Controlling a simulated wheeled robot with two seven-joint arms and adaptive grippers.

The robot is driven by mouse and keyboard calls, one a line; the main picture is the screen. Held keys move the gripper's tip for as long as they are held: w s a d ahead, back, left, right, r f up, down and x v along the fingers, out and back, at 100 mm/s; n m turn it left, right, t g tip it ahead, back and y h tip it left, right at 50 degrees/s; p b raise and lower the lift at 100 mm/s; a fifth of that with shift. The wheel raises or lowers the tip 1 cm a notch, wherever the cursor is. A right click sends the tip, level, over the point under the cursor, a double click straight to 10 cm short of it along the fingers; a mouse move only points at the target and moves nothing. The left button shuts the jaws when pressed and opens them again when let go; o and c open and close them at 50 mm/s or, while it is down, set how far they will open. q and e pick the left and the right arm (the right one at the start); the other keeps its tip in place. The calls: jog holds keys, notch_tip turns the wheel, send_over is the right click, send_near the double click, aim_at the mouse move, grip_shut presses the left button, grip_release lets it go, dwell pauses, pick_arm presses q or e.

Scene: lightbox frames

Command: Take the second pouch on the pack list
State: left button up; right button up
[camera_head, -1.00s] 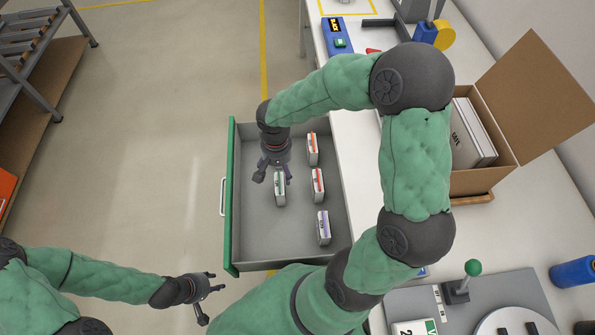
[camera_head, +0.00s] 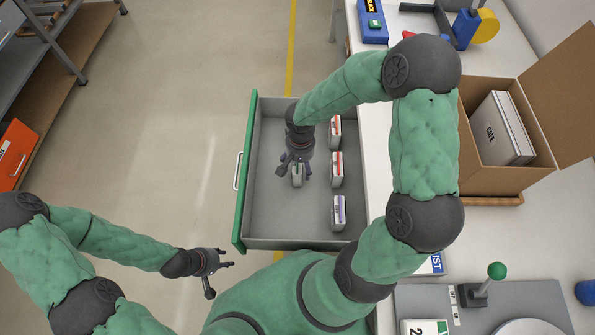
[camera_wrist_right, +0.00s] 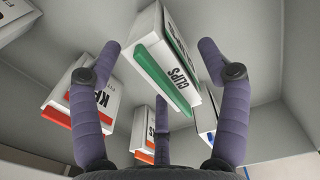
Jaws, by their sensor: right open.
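My right gripper (camera_head: 296,174) is inside the open drawer, its fingers spread around a white pouch with a green edge (camera_head: 297,181). In the right wrist view this pouch (camera_wrist_right: 172,62) reads "CLIPS" and lies between the open fingers; gaps show beside it. A blue-edged card with "IST" showing (camera_head: 436,264) is partly hidden behind my right arm. My left gripper (camera_head: 222,278) is open and empty, outside the drawer at lower left.
The grey drawer (camera_head: 280,229) has a green front at left and bare floor around the pouches. An open cardboard box (camera_head: 477,181) stands on the white table. A green-knobbed lever (camera_head: 490,280) is at lower right.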

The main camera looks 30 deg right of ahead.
jog(key=shift+f, duration=0.35)
jog(key=shift+r, duration=0.1)
jog(key=c, duration=1.3)
